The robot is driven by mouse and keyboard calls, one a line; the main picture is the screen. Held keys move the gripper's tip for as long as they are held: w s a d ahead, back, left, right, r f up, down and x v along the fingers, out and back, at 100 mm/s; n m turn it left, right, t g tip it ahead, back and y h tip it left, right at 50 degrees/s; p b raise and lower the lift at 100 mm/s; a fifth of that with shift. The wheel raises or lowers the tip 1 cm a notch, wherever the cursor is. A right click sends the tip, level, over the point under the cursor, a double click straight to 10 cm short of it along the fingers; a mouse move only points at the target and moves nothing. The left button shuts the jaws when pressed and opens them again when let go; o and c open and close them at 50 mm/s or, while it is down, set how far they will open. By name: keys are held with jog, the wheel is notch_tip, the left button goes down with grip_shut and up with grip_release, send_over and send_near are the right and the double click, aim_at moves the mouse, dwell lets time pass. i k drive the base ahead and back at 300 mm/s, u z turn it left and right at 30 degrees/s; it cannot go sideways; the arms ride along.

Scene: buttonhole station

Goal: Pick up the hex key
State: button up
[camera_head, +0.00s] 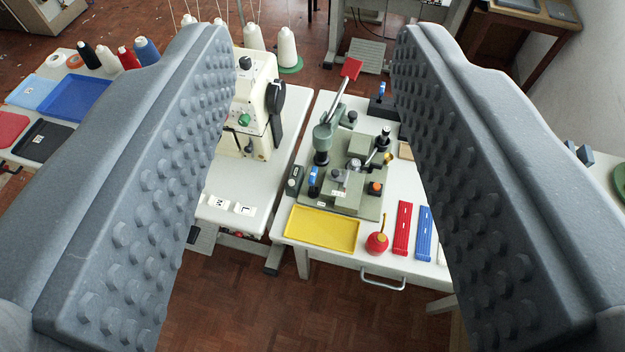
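My gripper (318,55) is open, with its two grey studded fingers wide apart at the left and right of the view. Nothing is between the fingers; they are well above and short of the tables. I cannot make out a hex key in this view. Parts of both tables are hidden behind the fingers.
A white table holds a green press (345,165) with a red-tipped lever, a yellow tray (322,229), a red oil can (377,243), a red strip (402,228) and a blue strip (424,233). A sewing machine (250,110) stands left. Bare parquet floor (300,315) lies in front.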

aim_at(312, 176)
jog(key=z, duration=1.4)
jog(key=k, duration=0.9)
jog(key=u, duration=1.45)
jog(key=i, duration=1)
